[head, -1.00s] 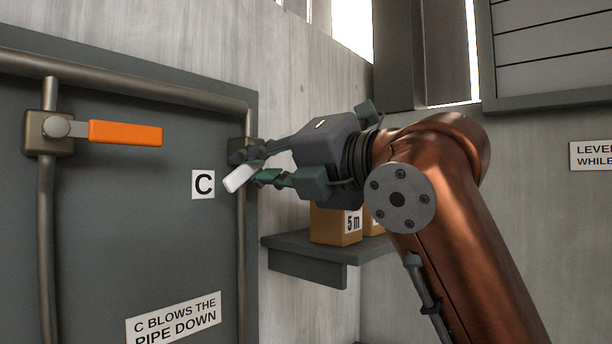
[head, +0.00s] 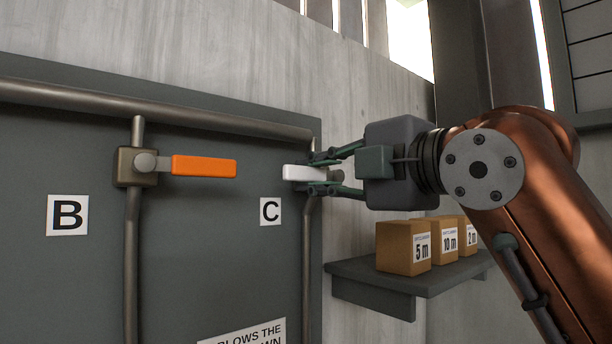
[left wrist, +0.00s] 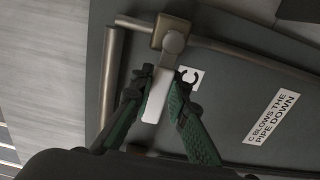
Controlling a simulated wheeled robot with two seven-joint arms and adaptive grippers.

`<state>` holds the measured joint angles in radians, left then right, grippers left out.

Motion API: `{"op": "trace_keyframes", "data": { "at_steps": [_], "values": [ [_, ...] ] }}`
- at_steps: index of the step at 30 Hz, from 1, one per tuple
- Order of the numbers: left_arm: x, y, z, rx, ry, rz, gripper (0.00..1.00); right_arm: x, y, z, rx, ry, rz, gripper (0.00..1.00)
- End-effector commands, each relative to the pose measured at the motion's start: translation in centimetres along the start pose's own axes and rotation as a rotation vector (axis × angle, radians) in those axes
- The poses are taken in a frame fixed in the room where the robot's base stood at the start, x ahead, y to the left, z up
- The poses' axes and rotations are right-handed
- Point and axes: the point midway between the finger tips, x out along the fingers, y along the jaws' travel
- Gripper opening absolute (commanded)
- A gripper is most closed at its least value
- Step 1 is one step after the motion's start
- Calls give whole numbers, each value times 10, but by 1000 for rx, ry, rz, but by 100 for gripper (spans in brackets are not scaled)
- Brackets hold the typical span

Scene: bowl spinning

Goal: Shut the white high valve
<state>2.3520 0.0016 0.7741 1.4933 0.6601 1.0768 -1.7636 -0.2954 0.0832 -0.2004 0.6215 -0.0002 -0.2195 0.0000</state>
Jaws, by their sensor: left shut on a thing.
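The white valve handle (head: 300,172) is on the panel beside the letter C label and lies about level, pointing left. My left gripper (head: 322,174) has one finger above it and one below, shut on it. In the left wrist view the white handle (left wrist: 157,97) runs between the two fingers of my left gripper (left wrist: 158,88), out from the tan valve block (left wrist: 172,33). In the head view the fingers mostly hide that block. My right gripper is not in view.
An orange valve handle (head: 204,166) lies level on the pipe to the left. A dark shelf (head: 400,277) with several small boxes juts from the wall below my gripper. A pipe (head: 160,108) runs along the top of the panel.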

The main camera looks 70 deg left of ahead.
Motion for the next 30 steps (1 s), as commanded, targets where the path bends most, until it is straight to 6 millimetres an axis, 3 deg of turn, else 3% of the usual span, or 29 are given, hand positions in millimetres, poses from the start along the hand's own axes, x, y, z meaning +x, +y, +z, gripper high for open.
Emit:
{"op": "trace_keyframes", "data": {
  "at_steps": [13, 14, 21, 30],
  "values": [
    [-2, 1, 2, 14, -5, 3, 0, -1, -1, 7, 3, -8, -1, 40],
    [-2, 1, 2, 14, -5, 3, 16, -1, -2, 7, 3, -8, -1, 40],
    [-1, 1, 2, 12, -4, 2, 32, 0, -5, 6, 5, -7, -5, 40],
    [-3, 1, 2, 11, -4, 1, 33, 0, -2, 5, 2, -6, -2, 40]
  ]
}}
